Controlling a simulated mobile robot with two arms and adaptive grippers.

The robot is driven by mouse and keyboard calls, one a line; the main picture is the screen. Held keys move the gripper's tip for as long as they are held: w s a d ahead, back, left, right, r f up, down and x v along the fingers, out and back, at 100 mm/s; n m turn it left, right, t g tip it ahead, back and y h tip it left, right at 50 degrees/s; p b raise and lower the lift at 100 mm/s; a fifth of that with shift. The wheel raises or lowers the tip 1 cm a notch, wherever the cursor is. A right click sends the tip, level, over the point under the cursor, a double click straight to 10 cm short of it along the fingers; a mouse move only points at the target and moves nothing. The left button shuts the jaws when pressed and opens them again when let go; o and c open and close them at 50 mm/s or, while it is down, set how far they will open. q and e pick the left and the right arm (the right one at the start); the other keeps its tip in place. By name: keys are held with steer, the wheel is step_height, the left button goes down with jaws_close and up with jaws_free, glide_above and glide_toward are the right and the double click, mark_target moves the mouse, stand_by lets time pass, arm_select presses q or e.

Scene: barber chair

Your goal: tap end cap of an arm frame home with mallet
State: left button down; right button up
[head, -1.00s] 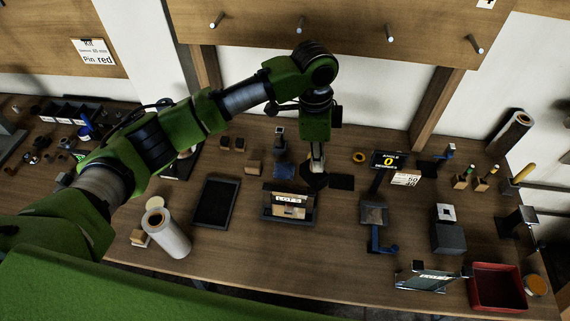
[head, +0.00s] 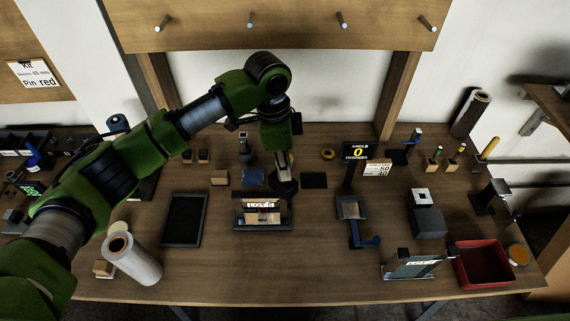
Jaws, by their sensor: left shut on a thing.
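My left gripper (head: 284,181) points down over the bench, just behind and slightly right of a dark stand labelled LOT (head: 262,222). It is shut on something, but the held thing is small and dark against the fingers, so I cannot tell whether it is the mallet. A dark block lies low at the fingertips. I cannot single out the arm frame or its end cap. A light, block-like part shows inside the LOT stand. My right gripper is not in view.
A black tray (head: 184,220) and a white roll (head: 133,260) stand left. A blue-handled fixture (head: 363,236) is right of the LOT stand, behind it an angle display (head: 357,151) reading 0. A red bin (head: 484,277) is at front right. The front middle bench is clear.

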arm_select(q)
steer(key=shift+f, duration=0.15)
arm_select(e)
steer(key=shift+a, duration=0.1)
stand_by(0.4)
arm_select(q)
steer(key=shift+f, duration=0.35)
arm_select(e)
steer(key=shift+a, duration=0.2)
arm_select(q)
steer(key=shift+f, duration=0.55)
steer(key=shift+s+r, duration=0.1)
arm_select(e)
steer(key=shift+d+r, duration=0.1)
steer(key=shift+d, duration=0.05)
arm_select(q)
steer(key=shift+r+p, duration=0.55)
steer(key=shift+p, duration=0.15)
step_height(320, 180, up, 3)
steer(key=p, duration=0.3)
steer(key=shift+r+p, duration=0.25)
steer(key=shift+p, duration=0.1)
steer(key=shift+r, duration=0.7)
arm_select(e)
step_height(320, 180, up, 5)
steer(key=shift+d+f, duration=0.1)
